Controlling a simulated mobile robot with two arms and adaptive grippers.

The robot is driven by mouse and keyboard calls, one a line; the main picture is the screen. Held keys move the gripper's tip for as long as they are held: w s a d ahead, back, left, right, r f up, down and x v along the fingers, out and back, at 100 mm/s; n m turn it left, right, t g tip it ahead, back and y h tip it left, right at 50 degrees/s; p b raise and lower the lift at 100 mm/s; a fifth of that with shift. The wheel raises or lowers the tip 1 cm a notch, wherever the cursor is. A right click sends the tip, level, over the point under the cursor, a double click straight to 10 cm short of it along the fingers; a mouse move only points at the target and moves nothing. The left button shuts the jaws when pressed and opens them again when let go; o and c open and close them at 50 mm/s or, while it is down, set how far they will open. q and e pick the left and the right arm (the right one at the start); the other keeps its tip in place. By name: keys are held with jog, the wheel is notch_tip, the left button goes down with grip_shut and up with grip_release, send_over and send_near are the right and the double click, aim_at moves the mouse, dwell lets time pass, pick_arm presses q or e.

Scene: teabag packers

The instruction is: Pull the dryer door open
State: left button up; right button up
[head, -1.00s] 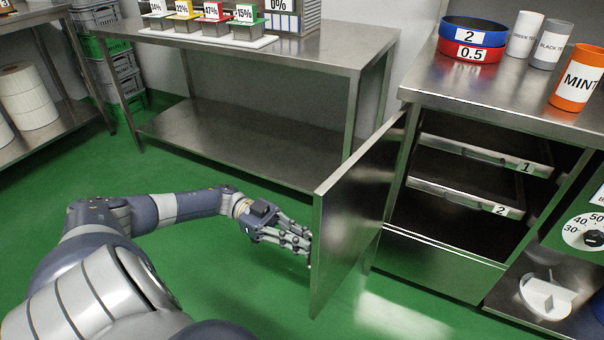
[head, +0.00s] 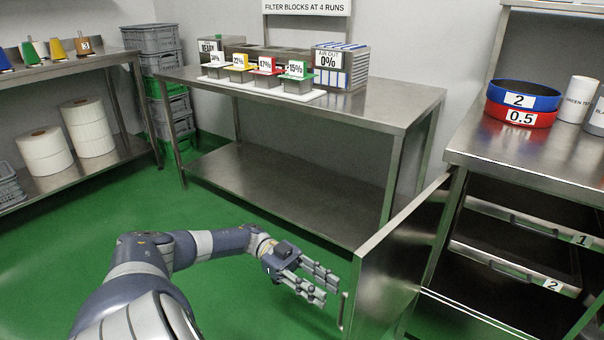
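The dryer door (head: 388,270) is a steel panel standing swung open, out from the front of the dryer cabinet on the right. Its upright bar handle (head: 342,311) shows near the door's free edge. My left gripper (head: 329,288) is just left of the handle, low over the green floor. Its fingers are spread apart with nothing between them, and a small gap separates them from the handle. Inside the open cabinet are tray 1 (head: 527,226) and tray 2 (head: 510,268). My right gripper is not in view.
A steel table (head: 400,104) with a lower shelf stands behind the door and my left arm. A blue ring (head: 556,103) and a red ring (head: 548,121) are stacked on the dryer's top. The green floor (head: 60,265) at left is clear.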

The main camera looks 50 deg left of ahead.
pick_arm(q)
jog(key=s+a, duration=0.1)
jog(key=a, duration=0.6)
jog(key=shift+a, duration=0.15)
jog(key=shift+s, duration=0.15)
dwell(0.4)
